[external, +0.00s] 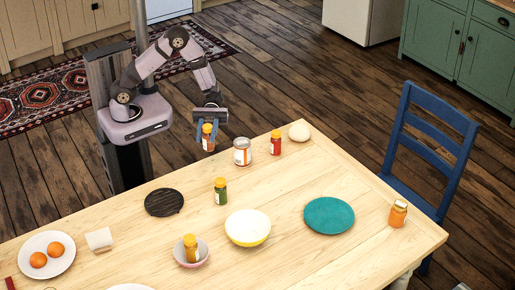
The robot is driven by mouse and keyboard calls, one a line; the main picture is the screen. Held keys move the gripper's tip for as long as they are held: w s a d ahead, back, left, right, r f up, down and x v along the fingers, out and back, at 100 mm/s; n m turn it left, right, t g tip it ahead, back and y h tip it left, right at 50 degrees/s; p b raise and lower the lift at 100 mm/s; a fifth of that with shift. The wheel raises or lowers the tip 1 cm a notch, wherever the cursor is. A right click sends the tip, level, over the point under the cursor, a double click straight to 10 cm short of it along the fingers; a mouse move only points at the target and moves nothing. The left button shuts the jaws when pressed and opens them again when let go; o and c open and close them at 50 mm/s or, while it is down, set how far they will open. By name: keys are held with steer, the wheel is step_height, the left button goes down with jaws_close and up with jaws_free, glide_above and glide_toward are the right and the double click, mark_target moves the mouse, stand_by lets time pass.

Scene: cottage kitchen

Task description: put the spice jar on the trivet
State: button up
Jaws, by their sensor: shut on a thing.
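My gripper (208,132) is shut on a spice jar (207,143) with an orange cap and a pale label. It holds the jar upright at the table's back edge, and the jar looks raised clear of the tabletop. The trivet (164,202) is a flat, dark, round disc on the table, in front and to the left of my gripper. Nothing lies on it. Similar jars stand elsewhere: a green one (220,191), a red one (275,143), an orange one (398,213) at the right and one (190,248) in a small pinkish bowl (205,252).
A labelled can (242,152) stands just right of the held jar. A yellow-and-white bowl (247,228) and a teal plate (329,215) occupy the middle. Bare wood surrounds the trivet.

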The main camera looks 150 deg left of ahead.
steer(key=shift+r, duration=0.25)
steer(key=shift+d, duration=0.1)
